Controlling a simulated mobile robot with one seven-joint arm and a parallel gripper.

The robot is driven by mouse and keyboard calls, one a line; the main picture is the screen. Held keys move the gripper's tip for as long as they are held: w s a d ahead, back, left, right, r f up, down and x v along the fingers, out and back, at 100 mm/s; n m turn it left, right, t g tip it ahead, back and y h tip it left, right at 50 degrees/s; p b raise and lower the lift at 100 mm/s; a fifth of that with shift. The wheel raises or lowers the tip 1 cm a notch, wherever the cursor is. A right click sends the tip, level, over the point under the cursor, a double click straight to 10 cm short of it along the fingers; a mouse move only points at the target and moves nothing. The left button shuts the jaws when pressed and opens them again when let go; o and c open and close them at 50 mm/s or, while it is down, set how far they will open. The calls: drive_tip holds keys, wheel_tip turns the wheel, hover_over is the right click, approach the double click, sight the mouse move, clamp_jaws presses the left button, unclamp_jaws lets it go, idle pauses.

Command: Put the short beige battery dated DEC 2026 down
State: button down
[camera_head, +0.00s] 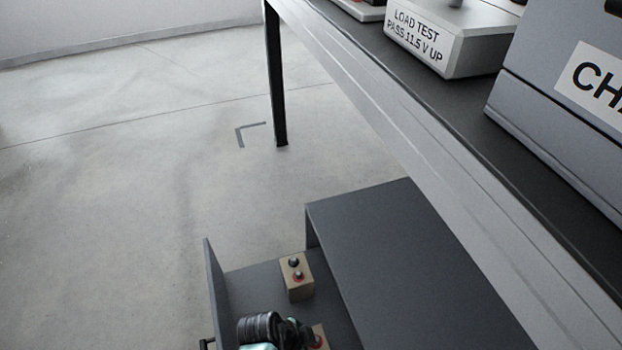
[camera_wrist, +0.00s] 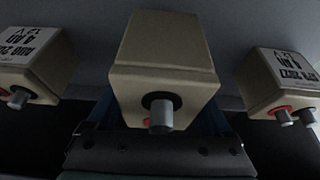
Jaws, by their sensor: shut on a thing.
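In the wrist view a beige battery (camera_wrist: 160,62) sits in the middle, between the two fingers of my gripper (camera_wrist: 158,118). The gripper is shut on it. A grey post with a black ring shows on its near face; no date is readable on it. In the head view my wrist (camera_head: 266,328) is low over the open drawer (camera_head: 248,283) and hides much of what is beneath. Whether the held battery touches the drawer floor is not clear.
Other beige batteries stand left (camera_wrist: 32,62) and right (camera_wrist: 280,80) of the held one, their labels upside down. In the head view one battery (camera_head: 297,278) stands in the drawer, with another partly hidden (camera_head: 319,338). A bench with a load tester (camera_head: 470,55) overhangs at right.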

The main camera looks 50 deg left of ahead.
drive_tip(key=shift+w+f+b, duration=0.1)
drive_tip(key=shift+f+b, duration=0.55)
drive_tip(key=shift+f, duration=0.55)
drive_tip(key=shift+f, duration=0.1)
unclamp_jaws()
drive_tip(key=shift+f, duration=0.15)
drive_tip(key=shift+s+r, duration=0.2)
drive_tip(key=shift+r, duration=0.3)
drive_tip(key=p+v, duration=0.7)
drive_tip(key=v, duration=0.4)
drive_tip(key=shift+s+r, duration=0.1)
